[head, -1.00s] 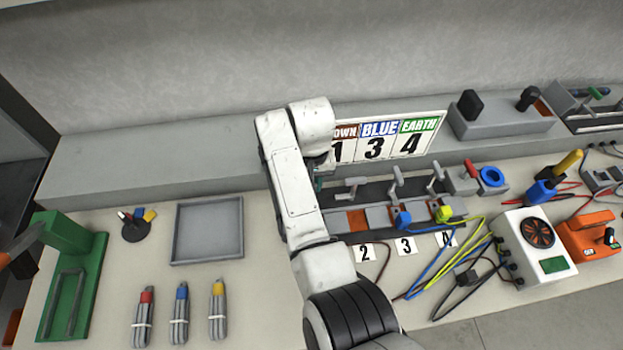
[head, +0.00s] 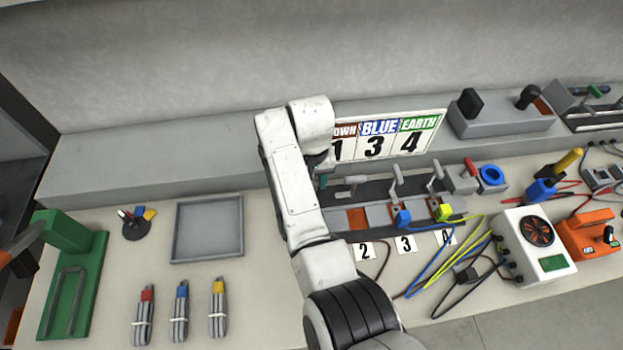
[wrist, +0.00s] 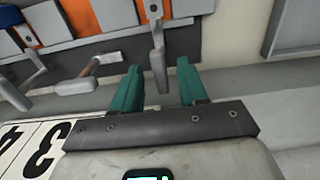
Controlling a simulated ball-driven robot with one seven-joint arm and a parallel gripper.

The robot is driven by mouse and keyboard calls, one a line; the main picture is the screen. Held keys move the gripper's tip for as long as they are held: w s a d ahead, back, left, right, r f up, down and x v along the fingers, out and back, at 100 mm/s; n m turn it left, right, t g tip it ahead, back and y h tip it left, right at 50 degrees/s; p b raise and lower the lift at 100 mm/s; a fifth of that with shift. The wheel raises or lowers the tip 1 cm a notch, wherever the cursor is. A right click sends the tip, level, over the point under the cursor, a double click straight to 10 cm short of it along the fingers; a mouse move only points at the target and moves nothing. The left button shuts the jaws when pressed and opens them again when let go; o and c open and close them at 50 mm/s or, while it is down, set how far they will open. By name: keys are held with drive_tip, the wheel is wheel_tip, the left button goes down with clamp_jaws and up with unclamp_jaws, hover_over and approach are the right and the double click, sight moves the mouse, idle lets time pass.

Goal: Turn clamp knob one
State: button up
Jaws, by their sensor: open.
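A row of grey clamps with lever knobs sits along the back of the bench. In the wrist view one grey clamp knob (wrist: 157,42) points down between the two teal fingers of my gripper (wrist: 160,68), which are open with a gap on either side of it. I take it to be knob one, as it is the end one of the row. The neighbouring knob (wrist: 95,66) lies slanted to the left; it also shows in the head view (head: 350,186). In the head view my arm hides the end clamp, and only a bit of teal finger (head: 322,182) shows.
A sign (head: 385,135) reading 1, 3, 4 stands behind the clamps, close to my gripper. Blue (head: 402,218) and yellow (head: 443,212) plugs with cables sit in the row to the right. A white box with a fan (head: 535,240) stands front right. A tray (head: 208,200) lies left.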

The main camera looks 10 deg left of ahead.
wheel_tip(320, 180, up, 11)
drive_tip(key=b, duration=0.1)
idle(0.4)
drive_tip(key=shift+f, duration=0.1)
